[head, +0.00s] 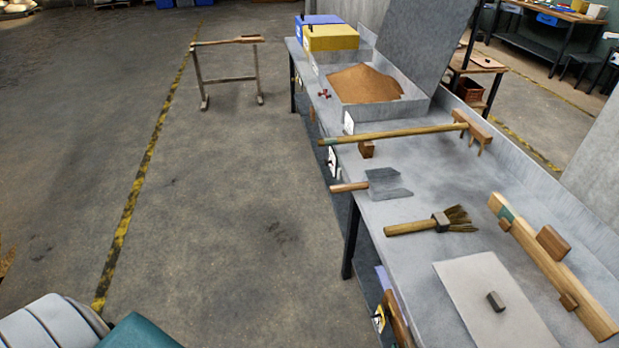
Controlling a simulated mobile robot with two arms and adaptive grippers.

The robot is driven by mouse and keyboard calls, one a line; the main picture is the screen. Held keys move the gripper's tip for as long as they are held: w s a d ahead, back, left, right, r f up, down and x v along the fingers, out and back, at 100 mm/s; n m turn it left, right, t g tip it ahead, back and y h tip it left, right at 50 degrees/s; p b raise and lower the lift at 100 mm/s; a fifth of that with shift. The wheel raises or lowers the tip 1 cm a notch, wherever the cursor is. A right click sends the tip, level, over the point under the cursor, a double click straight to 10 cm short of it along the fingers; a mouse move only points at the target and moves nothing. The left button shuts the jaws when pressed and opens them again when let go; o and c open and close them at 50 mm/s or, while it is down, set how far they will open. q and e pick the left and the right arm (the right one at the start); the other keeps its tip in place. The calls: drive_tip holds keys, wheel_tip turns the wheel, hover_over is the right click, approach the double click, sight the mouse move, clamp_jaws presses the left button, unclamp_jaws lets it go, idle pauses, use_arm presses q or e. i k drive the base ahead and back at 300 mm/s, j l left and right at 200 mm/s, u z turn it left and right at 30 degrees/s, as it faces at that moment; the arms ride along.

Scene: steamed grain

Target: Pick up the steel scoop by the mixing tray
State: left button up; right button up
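The steel scoop (389,182) lies on the grey metal bench, with a square grey pan and a short wooden handle. The handle points left and sticks out past the bench's left edge. The mixing tray (414,107) stands farther back on the bench and holds a heap of brown grain (366,84). A long wooden rake (401,134) lies across the bench between the scoop and the tray. Neither of my grippers is in view.
A brush (432,222), a pale board (478,293) and a long wooden bar (556,266) lie nearer on the bench (400,264). A small wooden block (366,149) sits behind the scoop. Open floor (240,210) lies left of the bench; a stand (227,70) is farther back.

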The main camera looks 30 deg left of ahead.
sight(385, 183)
drive_tip(key=u, duration=0.45)
drive_tip(key=z, duration=3.05)
drive_tip(key=k+j, duration=0.1)
drive_tip(key=j, duration=0.25)
drive_tip(key=k+j, duration=0.1)
drive_tip(key=j, duration=0.25)
drive_tip(key=k+j, duration=0.15)
drive_tip(key=j, duration=0.2)
drive_tip(key=k+j, duration=0.1)
drive_tip(key=j, duration=0.25)
drive_tip(key=u, duration=0.7)
drive_tip(key=j+u, duration=0.15)
drive_tip(key=u, duration=0.3)
drive_tip(key=j+u, duration=0.15)
drive_tip(key=u, duration=0.25)
drive_tip(key=j+u, duration=0.15)
drive_tip(key=u, duration=0.3)
drive_tip(key=j+u, duration=0.15)
drive_tip(key=u, duration=0.3)
drive_tip(key=i, duration=0.05)
